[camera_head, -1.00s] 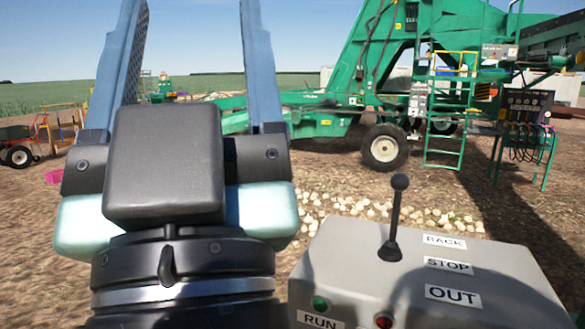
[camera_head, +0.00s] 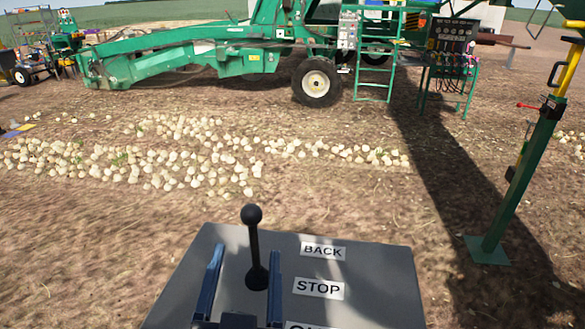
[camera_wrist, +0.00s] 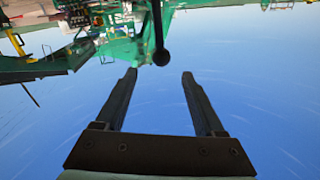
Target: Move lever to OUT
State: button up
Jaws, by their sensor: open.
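A black lever with a ball knob (camera_head: 251,214) stands up from the grey control box (camera_head: 375,275). Its base is about level with the STOP label (camera_head: 318,288). The BACK label (camera_head: 323,250) is farther off, and the OUT label (camera_head: 310,326) is nearer and cut by the frame's bottom. My gripper (camera_head: 246,252) is open and low over the box, one blue finger on each side of the lever in the picture. In the wrist view, the knob (camera_wrist: 161,57) shows just beyond and between my fingertips (camera_wrist: 159,75). Contact cannot be told.
Many onions (camera_head: 180,160) lie on the soil beyond the box. A green machine (camera_head: 200,60) with a wheel (camera_head: 317,82) stands behind. A green post (camera_head: 515,185) stands at the right. The air around the knob looks clear.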

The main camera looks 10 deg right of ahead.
aim_at(250, 222)
jog(key=w+p, duration=0.1)
jog(key=w, duration=0.2)
jog(key=w+p, duration=0.2)
jog(key=w, duration=0.2)
jog(key=w+d+p, duration=0.1)
jog(key=w, duration=0.2)
jog(key=shift+w, duration=0.35)
jog(key=shift+w+d+f+p, duration=0.15)
jog(key=shift+w+p, duration=0.3)
jog(key=shift+w, duration=0.45)
grip_shut()
